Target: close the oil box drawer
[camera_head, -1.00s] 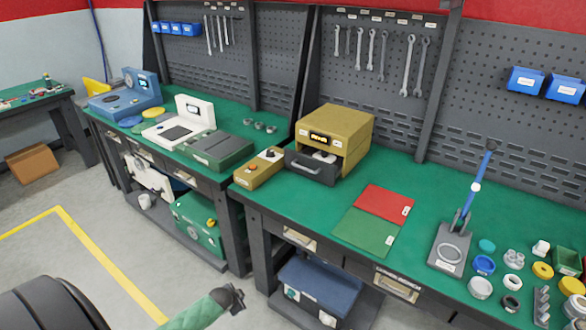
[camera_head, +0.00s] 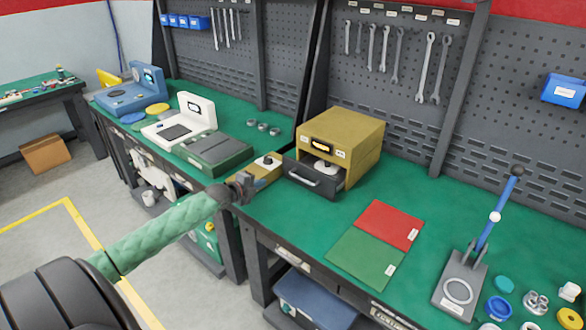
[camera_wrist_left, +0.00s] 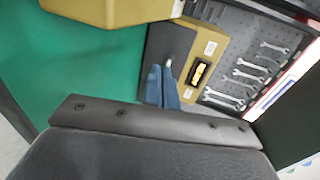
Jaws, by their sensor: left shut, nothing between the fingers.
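The oil box (camera_head: 350,140) is a yellow-brown box with a small dark display on the green bench top. Its dark grey drawer (camera_head: 315,180) is pulled out at the front, with a light handle (camera_head: 303,177) and a pale round object (camera_head: 326,167) inside. My left gripper (camera_head: 246,184) is shut and empty, to the left of the drawer front and apart from it in the head view. In the left wrist view the blue-grey fingers (camera_wrist_left: 161,86) point toward the dark drawer front (camera_wrist_left: 165,45). My right gripper is not in view.
A yellow-brown control box (camera_head: 268,166) stands left of the drawer, close to my left gripper. Red (camera_head: 383,224) and green (camera_head: 362,258) mats lie on the bench to the right. A blue-handled press (camera_head: 462,284) stands further right.

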